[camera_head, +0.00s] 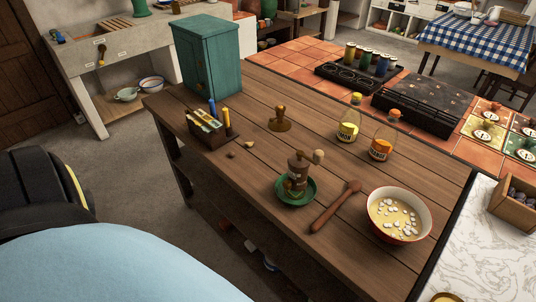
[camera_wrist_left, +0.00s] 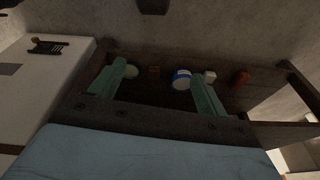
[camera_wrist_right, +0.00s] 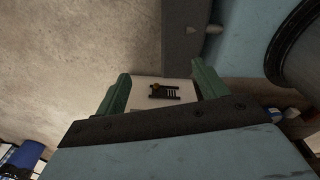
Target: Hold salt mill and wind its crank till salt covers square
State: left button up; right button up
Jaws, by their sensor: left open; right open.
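The salt mill (camera_head: 297,178) is a brown mill with a pale crank knob (camera_head: 318,156) at its upper right. It stands upright on a green dish (camera_head: 310,196) on the wooden table, near its front edge. I cannot make out a salt square in the head view. My left gripper (camera_wrist_left: 158,88) shows only in the left wrist view, its green fingers spread and nothing between them held. My right gripper (camera_wrist_right: 160,88) shows only in the right wrist view, also open and empty. Neither gripper is near the mill in the head view.
A wooden rolling-pin-like tool (camera_head: 335,207) and a bowl of pale mixture (camera_head: 398,214) lie right of the mill. A brass stamp-like piece (camera_head: 280,120), two bottles (camera_head: 348,128) and a wooden caddy (camera_head: 206,128) stand farther back. A teal cabinet (camera_head: 207,60) stands at the far left.

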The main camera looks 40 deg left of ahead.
pick_arm(q)
jog(key=w+r+t+p, duration=0.1)
jog(key=w+r+t, duration=0.1)
jog(key=w+r, duration=0.4)
jog(key=w+a+r+n+t+p, duration=0.1)
jog(key=w+r, duration=0.5)
jog(key=r, duration=0.9)
jog(key=w+r+n+t+p, duration=0.1)
jog(key=w+r+t+p, duration=0.2)
jog(key=w+r, duration=0.4)
notch_tip(320, 180, up, 4)
jog(key=shift+a+t+y, duration=0.15)
jog(key=shift+t+y, duration=0.15)
jog(key=shift+t, duration=0.1)
jog(key=n+t+p, duration=0.1)
jog(key=t+p, duration=0.1)
jog(key=t, duration=0.2)
send_near(301, 164)
jog(key=f, duration=0.2)
jog(key=shift+y, duration=0.3)
jog(key=x, duration=0.4)
jog(key=b+x, duration=0.1)
jog(key=x, duration=0.7)
jog(key=shift+w+a+f+b, duration=0.1)
jog(key=shift+w+a+b, duration=0.3)
pick_arm(e)
notch_tip(301, 164, up, 6)
jog(key=a, duration=0.1)
jog(key=shift+w+a, duration=0.2)
jog(key=shift+a, duration=0.15)
